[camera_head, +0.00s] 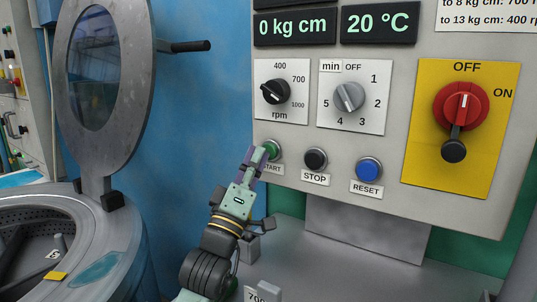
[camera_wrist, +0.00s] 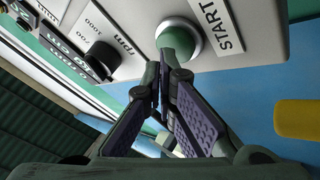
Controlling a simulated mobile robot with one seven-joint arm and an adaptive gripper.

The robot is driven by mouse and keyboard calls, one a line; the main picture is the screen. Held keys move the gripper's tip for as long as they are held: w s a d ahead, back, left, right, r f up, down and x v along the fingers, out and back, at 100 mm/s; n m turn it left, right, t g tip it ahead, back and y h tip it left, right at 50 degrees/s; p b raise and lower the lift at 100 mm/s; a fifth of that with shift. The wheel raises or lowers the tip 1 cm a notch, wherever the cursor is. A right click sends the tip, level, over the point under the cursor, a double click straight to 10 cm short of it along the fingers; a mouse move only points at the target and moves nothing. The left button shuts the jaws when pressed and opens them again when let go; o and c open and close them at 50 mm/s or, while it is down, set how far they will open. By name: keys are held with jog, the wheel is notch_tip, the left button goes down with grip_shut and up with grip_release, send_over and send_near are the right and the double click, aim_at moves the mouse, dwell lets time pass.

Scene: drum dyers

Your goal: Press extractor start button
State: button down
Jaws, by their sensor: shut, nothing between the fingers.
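The green start button (camera_head: 272,148) sits at the left of a row on the grey control panel, above a START label that my gripper partly covers. My gripper (camera_head: 258,158) is shut and empty, its fingertips right at the button's lower left. In the wrist view the green button (camera_wrist: 178,38) sits in a light metal ring beside the START label (camera_wrist: 215,22). The closed fingertips (camera_wrist: 166,62) overlap its lower edge in that view. I cannot tell for sure whether they touch it or how far it is pushed in.
The black STOP button (camera_head: 315,159) and blue RESET button (camera_head: 368,170) are to the right. Above are the rpm knob (camera_head: 275,92) and min knob (camera_head: 348,97). A red main switch (camera_head: 461,106) is far right. The open drum lid (camera_head: 140,85) with its handle stands left.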

jog(key=shift+a, duration=0.1)
jog(key=s+a+b, duration=0.1)
jog(key=s, duration=0.1)
jog(key=s+a+b, duration=0.1)
jog(key=s+a, duration=0.1)
jog(key=shift+b, duration=0.35)
dwell(0.5)
